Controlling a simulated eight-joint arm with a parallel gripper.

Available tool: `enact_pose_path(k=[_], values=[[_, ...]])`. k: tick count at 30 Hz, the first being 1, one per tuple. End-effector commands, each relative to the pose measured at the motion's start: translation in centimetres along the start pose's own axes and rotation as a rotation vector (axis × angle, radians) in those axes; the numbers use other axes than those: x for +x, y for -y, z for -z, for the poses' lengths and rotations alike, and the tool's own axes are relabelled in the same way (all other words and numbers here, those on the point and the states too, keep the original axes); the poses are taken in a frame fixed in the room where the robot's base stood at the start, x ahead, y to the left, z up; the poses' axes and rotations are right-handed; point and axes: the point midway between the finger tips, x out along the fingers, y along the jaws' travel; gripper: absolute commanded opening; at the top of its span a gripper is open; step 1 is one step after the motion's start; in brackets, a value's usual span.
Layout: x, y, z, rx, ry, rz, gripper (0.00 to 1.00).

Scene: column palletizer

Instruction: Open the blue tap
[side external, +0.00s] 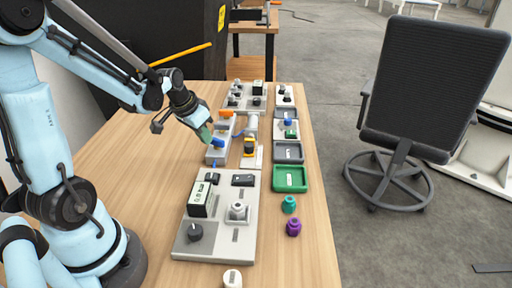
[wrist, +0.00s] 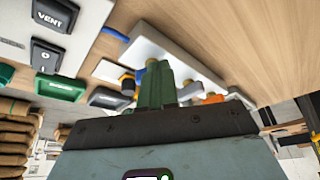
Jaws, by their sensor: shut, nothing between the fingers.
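The blue tap handle (side external: 217,142) sits on a light grey block (side external: 214,157) left of the table's centre line in the side external view. My gripper (side external: 206,132) is right at the blue handle, coming from the upper left. I cannot tell whether it touches the handle. In the wrist view my green fingers (wrist: 156,84) are together with nothing held, in front of the white block (wrist: 165,50). They hide most of the block's middle, and the blue handle is not clearly seen there. A blue stub (wrist: 115,33) shows at the block's near end.
An orange handle (side external: 226,114) is on the same block's far part. A yellow-and-black device (side external: 249,147) stands to the right. A near panel (side external: 239,186) carries knobs and a switch. Green tray (side external: 290,186), teal and purple knobs are at the right edge. The wood at left is clear.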

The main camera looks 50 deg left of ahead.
Motion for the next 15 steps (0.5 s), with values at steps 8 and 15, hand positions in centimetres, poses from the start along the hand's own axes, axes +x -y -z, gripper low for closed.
enact_pose_path(k=[8, 15], values=[[0.02, 0.12, 0.05, 0.028, 0.000, -0.012, 0.00], [0.04, 0.22, 0.08, 0.054, 0.001, -0.022, 0.00]])
